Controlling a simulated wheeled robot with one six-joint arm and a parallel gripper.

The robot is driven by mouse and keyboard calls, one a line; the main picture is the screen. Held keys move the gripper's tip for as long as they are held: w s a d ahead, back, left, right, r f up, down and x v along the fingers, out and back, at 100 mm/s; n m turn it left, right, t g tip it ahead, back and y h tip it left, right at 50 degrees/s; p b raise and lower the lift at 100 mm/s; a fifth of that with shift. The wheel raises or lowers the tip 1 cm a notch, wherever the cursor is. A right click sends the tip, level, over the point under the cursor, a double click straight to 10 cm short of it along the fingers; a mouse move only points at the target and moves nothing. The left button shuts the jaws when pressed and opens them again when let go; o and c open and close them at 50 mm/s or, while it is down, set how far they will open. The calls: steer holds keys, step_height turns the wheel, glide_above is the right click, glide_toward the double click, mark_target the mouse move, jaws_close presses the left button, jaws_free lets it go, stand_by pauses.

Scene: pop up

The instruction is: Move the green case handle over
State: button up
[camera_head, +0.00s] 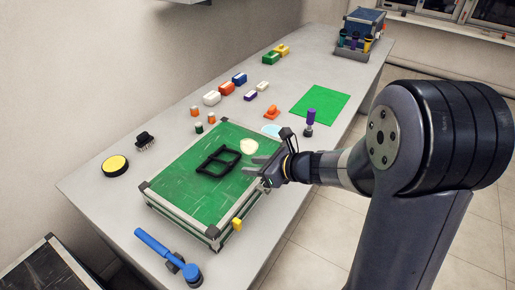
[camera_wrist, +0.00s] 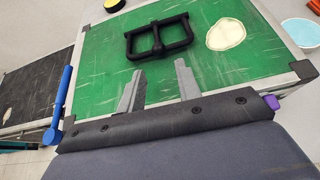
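The green case (camera_head: 178,202) lies flat on the table, with a grey metal edge and scuffed green top. Its black handle (camera_head: 207,169), a frame with two openings, lies on the top; it also shows in the wrist view (camera_wrist: 157,49). A cream round patch (camera_head: 249,146) is on the top right of the handle. My gripper (camera_head: 262,166) is over the right edge of the case, apart from the handle. In the wrist view its two grey fingers (camera_wrist: 160,78) are spread with nothing between them, pointing towards the handle.
A blue hammer-like tool (camera_head: 165,256) lies at the front. A yellow-topped black disc (camera_head: 115,165) and a black brush (camera_head: 144,140) are at left. Several coloured blocks (camera_head: 226,89) stand behind. A purple-handled tool (camera_head: 309,120) is near a green sheet (camera_head: 319,104).

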mark_target(233, 164)
steer(key=b+x, duration=0.2)
steer(key=x, duration=0.5)
steer(key=shift+w+a+f+b, duration=0.1)
steer(key=shift+a+f+b, duration=0.15)
steer(key=shift+a+b, duration=0.1)
steer(key=shift+w, duration=0.1)
steer(key=shift+c, duration=0.4)
steer(key=shift+r, duration=0.1)
steer(key=c, duration=0.4)
steer(key=shift+r, duration=0.1)
steer(key=shift+c, duration=0.3)
